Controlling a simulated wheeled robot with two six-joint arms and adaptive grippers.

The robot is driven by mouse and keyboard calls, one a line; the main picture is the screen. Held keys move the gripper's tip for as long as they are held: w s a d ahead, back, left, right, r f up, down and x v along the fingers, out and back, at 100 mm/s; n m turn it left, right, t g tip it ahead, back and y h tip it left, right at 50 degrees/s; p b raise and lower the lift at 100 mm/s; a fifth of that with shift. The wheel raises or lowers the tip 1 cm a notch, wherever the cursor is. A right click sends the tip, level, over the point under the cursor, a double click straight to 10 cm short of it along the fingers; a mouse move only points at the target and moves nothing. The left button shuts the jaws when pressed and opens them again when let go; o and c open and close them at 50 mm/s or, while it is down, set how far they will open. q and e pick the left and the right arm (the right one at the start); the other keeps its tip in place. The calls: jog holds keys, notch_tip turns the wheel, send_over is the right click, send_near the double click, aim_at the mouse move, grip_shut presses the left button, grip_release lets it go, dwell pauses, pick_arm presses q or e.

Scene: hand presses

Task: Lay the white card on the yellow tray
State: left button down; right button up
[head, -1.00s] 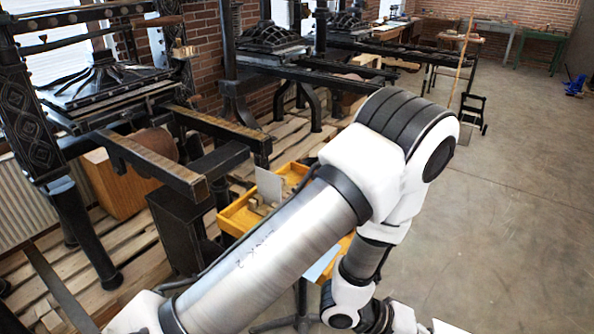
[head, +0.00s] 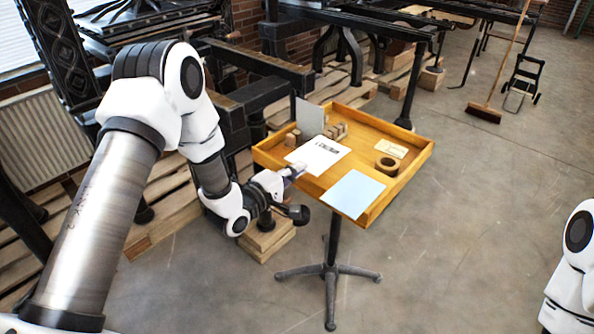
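The yellow tray (head: 412,166) is a shallow wooden-walled tray on a single-post stand. The white card (head: 327,150), with dark print on it, shows over the tray's left half. I cannot tell whether it rests on the tray floor or is slightly above it. My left gripper (head: 296,172) is at the tray's near left rim, with its tip at the card's near edge. Its fingers are too small to show whether they are shut on the card. My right gripper is out of view; only a white part of my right arm shows at the right edge.
A pale blue sheet (head: 353,194) lies at the tray's near corner. The tray also holds a brown ring (head: 387,166), a small tan plate (head: 391,148), small blocks (head: 336,130) and an upright grey plate (head: 310,118).

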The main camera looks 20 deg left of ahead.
pick_arm(q)
notch_tip(320, 180, down, 6)
jog(key=b, duration=0.4)
jog(key=shift+f, duration=0.15)
jog(key=c, duration=1.2)
grip_release()
jog(key=shift+c, duration=0.2)
jog(key=shift+o, duration=0.2)
jog(key=shift+f, duration=0.1)
jog(key=shift+p+v, duration=0.35)
jog(key=shift+v, duration=1.85)
jog(key=shift+s, duration=0.1)
